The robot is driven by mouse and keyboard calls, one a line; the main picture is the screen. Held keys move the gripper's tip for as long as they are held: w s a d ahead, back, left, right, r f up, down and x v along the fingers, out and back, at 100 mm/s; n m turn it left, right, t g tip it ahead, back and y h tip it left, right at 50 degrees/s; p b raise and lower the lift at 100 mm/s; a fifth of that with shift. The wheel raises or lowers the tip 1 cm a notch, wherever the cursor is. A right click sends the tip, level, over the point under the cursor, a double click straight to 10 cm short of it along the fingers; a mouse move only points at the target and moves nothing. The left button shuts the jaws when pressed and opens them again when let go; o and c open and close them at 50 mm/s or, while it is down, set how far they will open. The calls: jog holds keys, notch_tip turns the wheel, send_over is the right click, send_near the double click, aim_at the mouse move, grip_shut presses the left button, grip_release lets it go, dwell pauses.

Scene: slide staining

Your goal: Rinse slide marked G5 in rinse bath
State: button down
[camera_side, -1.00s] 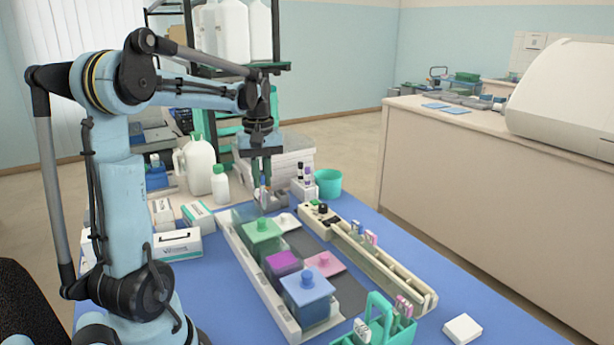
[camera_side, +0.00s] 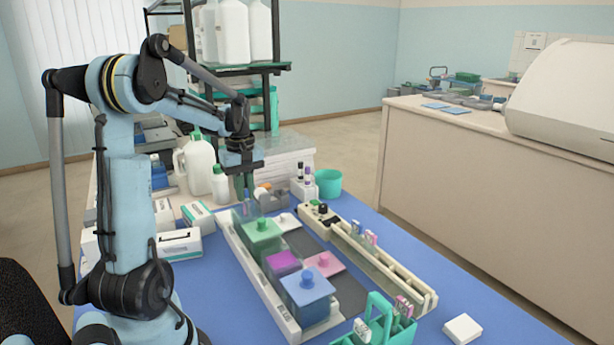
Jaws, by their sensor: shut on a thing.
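My gripper (camera_side: 245,192) points down over the far end of the long white bath tray (camera_side: 287,324). It is shut on a slide (camera_side: 248,207), of which only a small, blurred part shows below the fingers. Its mark cannot be read. The slide is at the clear, uncovered bath (camera_side: 239,215) at the tray's far end. I cannot tell how deep the slide sits in it. Nearer in the tray stand a green-lidded bath (camera_side: 263,228), a purple-lidded bath (camera_side: 283,262) and a blue-lidded bath (camera_side: 306,286).
A pink lid (camera_side: 324,264) and a white lid (camera_side: 287,220) lie right of the baths. A cream rack (camera_side: 395,280) holds a few slides. A teal carrier (camera_side: 378,325) with slides stands in front. White boxes (camera_side: 178,243) stand left; a teal cup (camera_side: 328,183) stands behind.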

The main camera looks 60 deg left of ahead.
aim_at(246, 204)
jog(key=shift+f, duration=2.15)
dwell(0.7)
jog(key=shift+r, duration=4.8)
jog(key=w+d+m, duration=0.3)
jog(key=d+m, duration=0.6)
jog(key=d, duration=0.6)
jog(key=w+d+r+m, duration=0.1)
jog(key=w+d+m, duration=0.3)
jog(key=d+m, duration=0.5)
jog(key=d, duration=0.6)
jog(key=shift+r, duration=0.25)
